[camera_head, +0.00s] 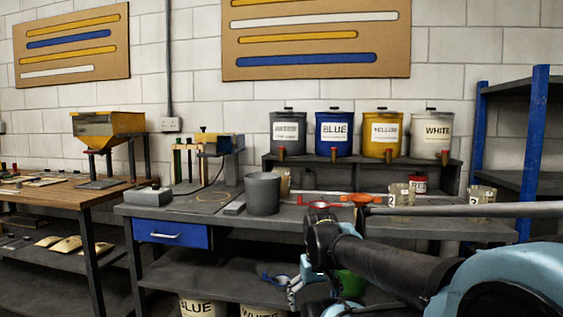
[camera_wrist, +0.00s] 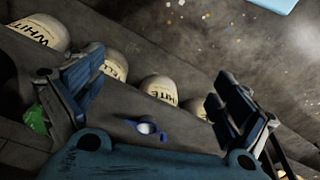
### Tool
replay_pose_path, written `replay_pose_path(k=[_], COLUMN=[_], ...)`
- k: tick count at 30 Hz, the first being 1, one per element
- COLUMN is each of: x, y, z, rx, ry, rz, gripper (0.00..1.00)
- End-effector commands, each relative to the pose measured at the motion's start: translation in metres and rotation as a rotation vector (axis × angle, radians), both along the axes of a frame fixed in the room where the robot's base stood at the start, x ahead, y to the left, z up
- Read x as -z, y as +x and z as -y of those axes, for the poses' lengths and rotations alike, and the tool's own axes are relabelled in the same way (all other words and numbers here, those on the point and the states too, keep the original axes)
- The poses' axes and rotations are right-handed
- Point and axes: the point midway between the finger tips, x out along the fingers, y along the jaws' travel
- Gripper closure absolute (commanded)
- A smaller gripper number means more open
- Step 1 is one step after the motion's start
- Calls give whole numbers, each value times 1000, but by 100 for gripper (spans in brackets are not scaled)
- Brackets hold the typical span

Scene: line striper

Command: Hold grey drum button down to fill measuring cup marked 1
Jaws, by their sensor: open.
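The grey drum (camera_head: 288,133) stands leftmost in a row of drums on a raised rack at the back of the bench. A brown-red tap piece (camera_head: 281,154) shows below its front; I cannot make out a separate button. A clear cup (camera_head: 284,180) stands below it, partly hidden by a dark grey bucket (camera_head: 262,194); its mark cannot be read. Two other clear cups, one (camera_head: 401,195) seemingly marked 2 and one (camera_head: 481,194) marked 3, stand further right. My gripper (camera_wrist: 160,95) is open and empty, pointing down at the lower shelf, away from drum and cups.
Blue (camera_head: 334,133), yellow (camera_head: 383,133) and white (camera_head: 431,135) drums stand beside the grey one. Orange (camera_head: 360,199) and red funnel-like pieces lie on the bench. Tubs (camera_head: 197,306) stand under the lower shelf (camera_head: 215,272). My arm crosses in front of the bench's right side.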

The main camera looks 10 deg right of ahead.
Motion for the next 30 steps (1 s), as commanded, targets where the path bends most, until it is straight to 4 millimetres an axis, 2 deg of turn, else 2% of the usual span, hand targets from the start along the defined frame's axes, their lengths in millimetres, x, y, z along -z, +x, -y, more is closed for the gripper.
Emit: replay_pose_path(k=[3,4,16,30], x=[0,0,0,0], y=[0,0,0,0], z=[0,0,0,0], rx=[0,0,0,0], ry=[0,0,0,0], rz=[0,0,0,0], gripper=[5,10,100,100])
